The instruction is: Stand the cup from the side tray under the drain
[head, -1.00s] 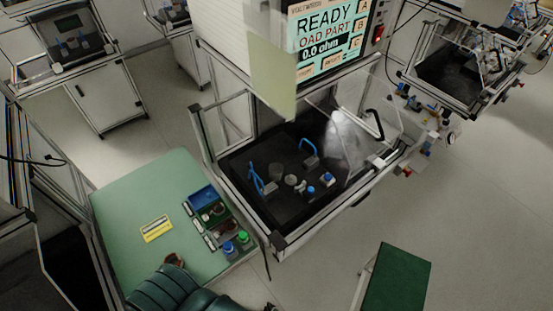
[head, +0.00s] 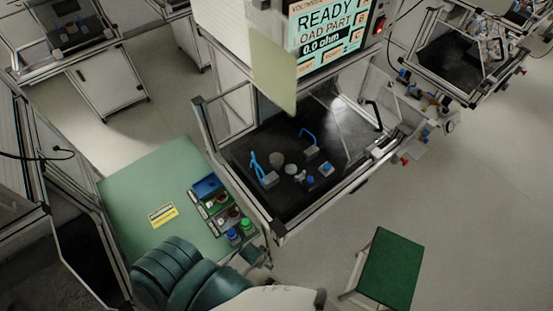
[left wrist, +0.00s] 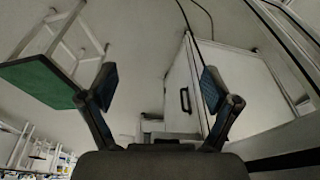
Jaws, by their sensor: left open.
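A dark parts tray with compartments (head: 204,209) lies on the right side of the green table in the head view. It holds small round parts, and a blue-capped bottle (head: 233,237) and a green-capped bottle (head: 246,224) stand at its near end. I cannot pick out the cup or the drain with certainty. The test bay's black floor (head: 310,203) carries two blue-handled clamps (head: 268,177) and several small round parts. My left gripper (left wrist: 158,80) is open in the left wrist view, with nothing between its fingers. My right gripper is not identifiable.
The green table (head: 140,180) has a yellow label (head: 163,215) and much bare surface. A green-topped stool (head: 390,270) stands at lower right, and also shows in the left wrist view (left wrist: 45,80). The bay's metal frame (head: 235,190) borders the table. Its screen (head: 325,35) reads READY.

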